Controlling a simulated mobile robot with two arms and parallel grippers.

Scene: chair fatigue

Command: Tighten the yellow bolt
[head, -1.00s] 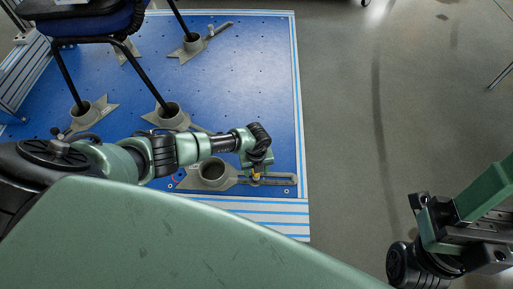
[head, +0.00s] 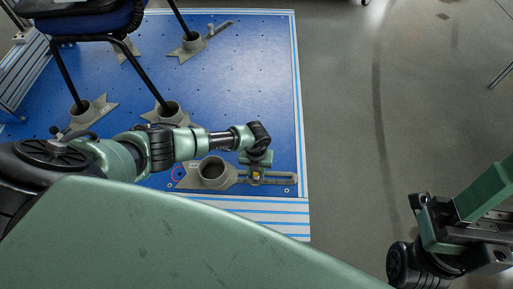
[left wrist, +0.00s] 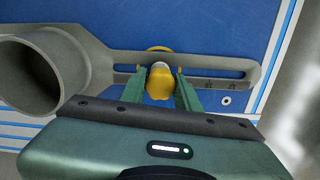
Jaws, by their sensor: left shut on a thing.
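The yellow bolt (left wrist: 160,82) stands in the slot of a grey clamp (left wrist: 215,66) in the left wrist view, with a yellow ring around its base. In the head view the bolt (head: 255,176) is small and partly covered by my left gripper (head: 255,172). My left gripper (left wrist: 159,86) has one green finger on each side of the bolt's head and is shut on it. The grey clamp (head: 224,182) lies on the blue plate, with its round cup left of the bolt. My right arm shows at the right edge of the head view, but its fingertips cannot be made out.
The blue plate (head: 240,75) has small holes and a striped edge. A chair (head: 85,30) stands at the upper left with its legs in other grey cups (head: 172,113). Grey floor (head: 345,120) lies open to the right.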

